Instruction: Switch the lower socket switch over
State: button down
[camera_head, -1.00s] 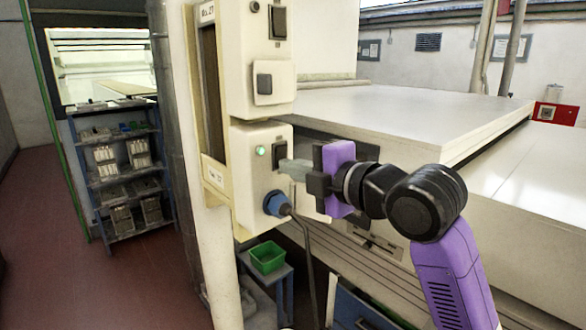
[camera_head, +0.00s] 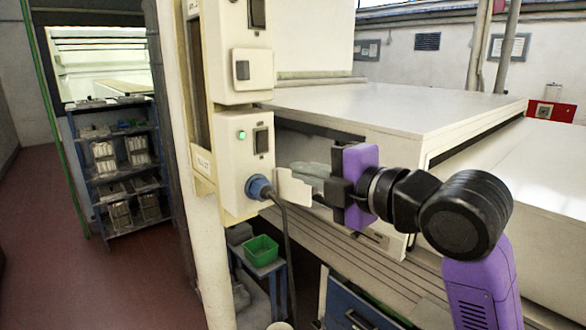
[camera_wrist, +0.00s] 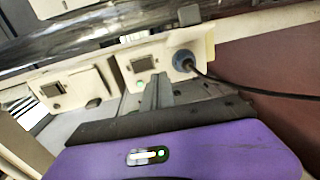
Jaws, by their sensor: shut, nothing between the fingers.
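The lower socket box (camera_head: 232,168) is cream and hangs on a post under an upper box. Its dark rocker switch (camera_head: 261,140) sits at the upper right of its face, beside a lit green lamp (camera_head: 241,134). Which way the rocker is tipped is too small to tell. A blue plug (camera_head: 259,188) with a dark cable is in the socket below. The switch also shows in the wrist view (camera_wrist: 143,66). My gripper (camera_head: 300,168) is shut and empty, to the right of and a little below the switch, apart from it. Its fingers point toward the box in the wrist view (camera_wrist: 157,88).
The upper box (camera_head: 240,55) carries similar switches. A cream flap (camera_head: 292,188) stands out beside the plug, close to my fingers. A large white-topped machine (camera_head: 390,105) fills the right. A green bin (camera_head: 261,250) stands below, and a blue shelf rack (camera_head: 118,165) stands left.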

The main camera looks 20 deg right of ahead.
jog(key=v, duration=0.2)
jog(key=f+v, duration=0.1)
jog(key=v, duration=0.1)
jog(key=shift+s+d+b, duration=0.15)
jog(key=shift+s+b, duration=0.1)
jog(key=shift+b, duration=0.1)
